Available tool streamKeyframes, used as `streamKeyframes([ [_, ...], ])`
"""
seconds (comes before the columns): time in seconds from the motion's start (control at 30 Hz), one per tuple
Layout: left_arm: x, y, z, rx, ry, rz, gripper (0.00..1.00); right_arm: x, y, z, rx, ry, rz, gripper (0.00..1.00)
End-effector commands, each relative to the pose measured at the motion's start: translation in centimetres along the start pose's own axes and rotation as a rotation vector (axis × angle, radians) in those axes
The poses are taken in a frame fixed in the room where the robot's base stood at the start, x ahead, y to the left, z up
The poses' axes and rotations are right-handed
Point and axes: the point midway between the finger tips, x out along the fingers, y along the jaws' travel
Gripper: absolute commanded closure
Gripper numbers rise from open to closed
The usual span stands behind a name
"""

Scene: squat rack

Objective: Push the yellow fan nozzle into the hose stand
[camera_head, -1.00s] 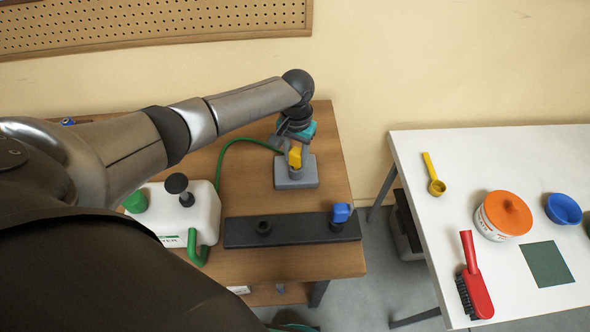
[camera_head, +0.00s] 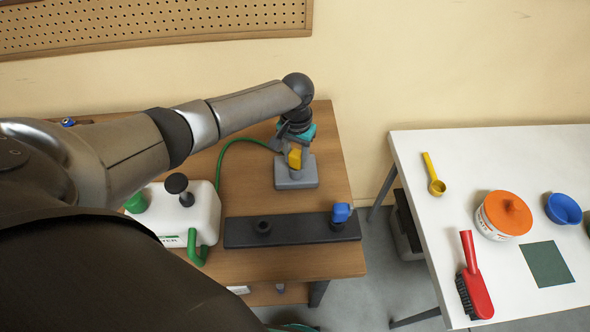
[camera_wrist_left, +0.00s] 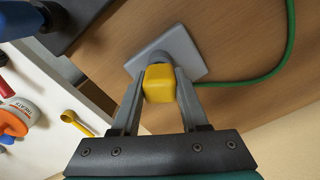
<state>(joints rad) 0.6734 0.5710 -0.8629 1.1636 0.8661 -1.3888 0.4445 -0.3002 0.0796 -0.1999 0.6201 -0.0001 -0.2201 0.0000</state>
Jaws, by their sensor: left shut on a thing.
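The yellow fan nozzle (camera_head: 295,158) is at the grey hose stand (camera_head: 296,181) on the wooden table. My left gripper (camera_head: 292,150) reaches it from above and behind. In the left wrist view the fingers of my left gripper (camera_wrist_left: 158,92) are shut on the yellow nozzle (camera_wrist_left: 159,84), one finger on each side. The stand's square grey base (camera_wrist_left: 190,53) shows beyond it. The nozzle sits over the stand's post; how deep it is seated is hidden. A green hose (camera_head: 232,145) runs along the table to the stand. My right gripper is not in view.
A black rack (camera_head: 290,230) with a blue nozzle (camera_head: 341,213) lies in front of the stand. A white sprayer tank (camera_head: 190,215) stands at the left. A white table (camera_head: 490,160) at the right holds a scoop, brush, tub and bowl. Bare wood surrounds the stand.

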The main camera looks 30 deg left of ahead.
Motion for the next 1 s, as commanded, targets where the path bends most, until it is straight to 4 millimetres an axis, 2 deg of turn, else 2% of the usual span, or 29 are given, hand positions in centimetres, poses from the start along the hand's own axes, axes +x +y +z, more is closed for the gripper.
streamKeyframes([
  [0.07, 0.21, 0.02, 0.10, 0.000, -0.003, 0.000, 1.00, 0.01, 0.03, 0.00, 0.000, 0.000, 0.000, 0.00],
  [0.1, 0.20, 0.02, 0.10, 0.001, -0.003, 0.000, 0.53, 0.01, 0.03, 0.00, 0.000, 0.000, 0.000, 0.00],
  [0.37, 0.15, 0.02, 0.05, 0.000, -0.001, 0.000, 0.23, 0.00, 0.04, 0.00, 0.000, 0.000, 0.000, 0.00],
  [0.57, 0.12, 0.02, 0.03, 0.000, -0.001, 0.000, 0.21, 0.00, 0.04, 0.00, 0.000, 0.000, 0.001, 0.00],
  [0.77, 0.12, 0.01, 0.03, 0.000, -0.001, 0.000, 0.00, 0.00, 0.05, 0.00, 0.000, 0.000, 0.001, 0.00],
  [1.0, 0.03, 0.00, 0.01, 0.000, 0.000, 0.000, 0.00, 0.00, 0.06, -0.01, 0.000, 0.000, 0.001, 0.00],
])
